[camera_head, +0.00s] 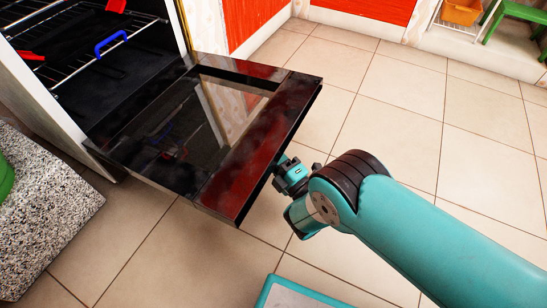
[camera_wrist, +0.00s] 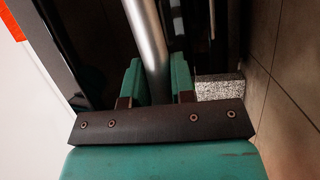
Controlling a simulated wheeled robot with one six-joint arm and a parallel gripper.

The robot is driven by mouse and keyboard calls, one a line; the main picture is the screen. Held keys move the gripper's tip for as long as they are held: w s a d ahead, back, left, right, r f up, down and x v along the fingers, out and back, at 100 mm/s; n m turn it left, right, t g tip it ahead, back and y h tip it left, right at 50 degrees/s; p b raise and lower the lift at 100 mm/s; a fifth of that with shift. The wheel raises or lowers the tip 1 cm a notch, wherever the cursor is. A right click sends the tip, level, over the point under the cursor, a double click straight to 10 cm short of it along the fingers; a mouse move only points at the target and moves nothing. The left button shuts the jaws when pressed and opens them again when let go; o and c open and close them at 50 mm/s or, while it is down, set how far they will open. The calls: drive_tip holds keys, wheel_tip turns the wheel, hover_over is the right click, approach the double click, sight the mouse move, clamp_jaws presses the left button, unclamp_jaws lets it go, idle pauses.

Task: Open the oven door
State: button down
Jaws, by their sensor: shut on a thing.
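The black oven door (camera_head: 232,155) is swung down and lies about level in the head view, with a glass window in its middle. The oven interior (camera_head: 85,70) shows behind it. My gripper (camera_head: 284,168) is at the door's front edge, at the right in the head view. In the wrist view the two teal fingers (camera_wrist: 157,78) lie on either side of the silver handle bar (camera_wrist: 147,30) and are shut on it. In the head view the door's edge and my arm hide the handle.
Wire racks (camera_head: 60,50) inside the oven carry blue and red handles. A speckled block (camera_head: 45,220) stands at the lower left. Red cabinet fronts (camera_head: 375,10) line the back. A green stool (camera_head: 515,12) is at the far right. Tiled floor lies open to the right.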

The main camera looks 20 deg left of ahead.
sight(278, 147)
wheel_tip(278, 147, up, 6)
drive_tip(key=p, duration=0.4)
drive_tip(key=shift+r, duration=0.1)
drive_tip(key=shift+a, duration=0.1)
drive_tip(key=c, duration=1)
unclamp_jaws()
drive_tip(key=shift+f, duration=0.2)
drive_tip(key=p, duration=0.1)
drive_tip(key=d+p, duration=0.1)
drive_tip(key=shift+s+d+r+p, duration=0.15)
drive_tip(key=shift+s+p, duration=0.1)
drive_tip(key=shift+p, duration=0.05)
drive_tip(key=shift+f+p+v, duration=0.2)
drive_tip(key=shift+p+v, duration=2.4)
drive_tip(key=shift+v, duration=1.45)
drive_tip(key=shift+f+p+v, duration=0.2)
drive_tip(key=shift+p+v, duration=2.4)
drive_tip(key=shift+v, duration=1.45)
